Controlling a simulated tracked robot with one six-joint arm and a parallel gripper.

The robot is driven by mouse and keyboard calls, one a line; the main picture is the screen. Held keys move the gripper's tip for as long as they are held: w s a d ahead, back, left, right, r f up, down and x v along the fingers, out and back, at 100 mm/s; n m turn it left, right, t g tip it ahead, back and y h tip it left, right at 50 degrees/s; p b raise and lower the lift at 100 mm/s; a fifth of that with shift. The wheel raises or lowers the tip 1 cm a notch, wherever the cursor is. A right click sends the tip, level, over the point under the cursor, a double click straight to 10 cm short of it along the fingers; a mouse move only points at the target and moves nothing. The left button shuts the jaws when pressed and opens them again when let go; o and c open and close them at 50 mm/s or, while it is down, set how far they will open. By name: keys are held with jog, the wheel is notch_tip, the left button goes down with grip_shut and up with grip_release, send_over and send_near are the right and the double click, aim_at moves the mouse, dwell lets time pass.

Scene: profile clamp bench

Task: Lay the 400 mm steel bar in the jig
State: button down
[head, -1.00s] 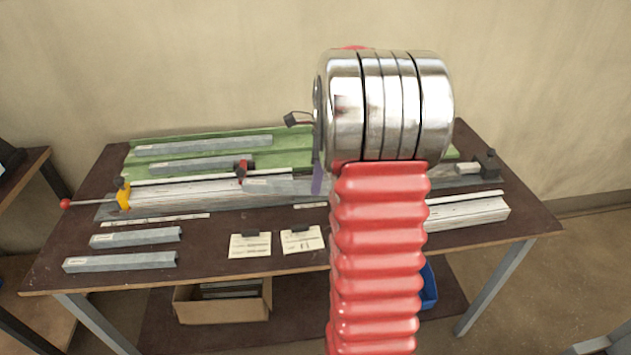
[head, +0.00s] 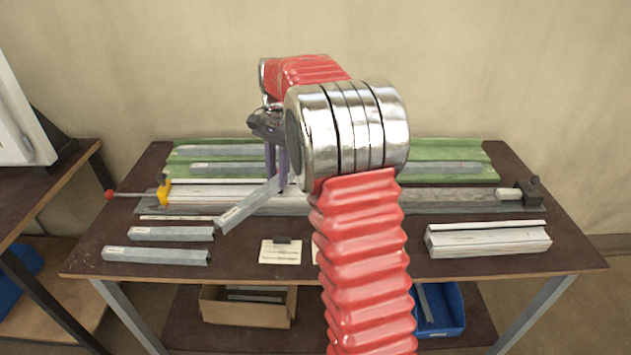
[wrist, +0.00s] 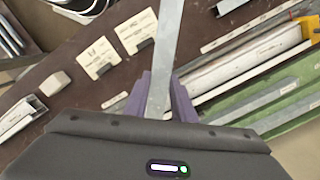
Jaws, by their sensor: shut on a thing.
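My gripper (head: 278,188) has purple fingers shut on a grey steel bar (head: 245,208). The bar slants down-left in the head view, across the front edge of the jig; its height above the table is hard to tell. In the wrist view the bar (wrist: 166,50) runs up the picture from between the fingers (wrist: 160,100). Its length cannot be read. The jig (head: 440,205) is a long bed with a yellow clamp (head: 164,190) at its left end and a dark end block (head: 533,194) at its right. My arm hides the jig's middle.
Two grey bars (head: 170,234) (head: 155,256) lie front left. A green rack (head: 480,155) with several bars stands behind the jig. A pale profile piece (head: 488,241) lies front right. A paper card (head: 281,251) lies near the front edge.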

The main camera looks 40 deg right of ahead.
jog(key=w+a+r+n, duration=0.2)
jog(key=a+n, duration=0.3)
jog(key=a, duration=0.3)
jog(key=w+a+r+n+g, duration=0.1)
jog(key=w+a+r+n, duration=0.1)
jog(key=a+n, duration=0.4)
jog(key=w+a, duration=0.1)
jog(key=a, duration=0.2)
jog(key=shift+w+a+r+h, duration=0.2)
jog(key=shift+w+h, duration=0.05)
jog(key=shift+h, duration=0.15)
jog(key=shift+a, duration=0.1)
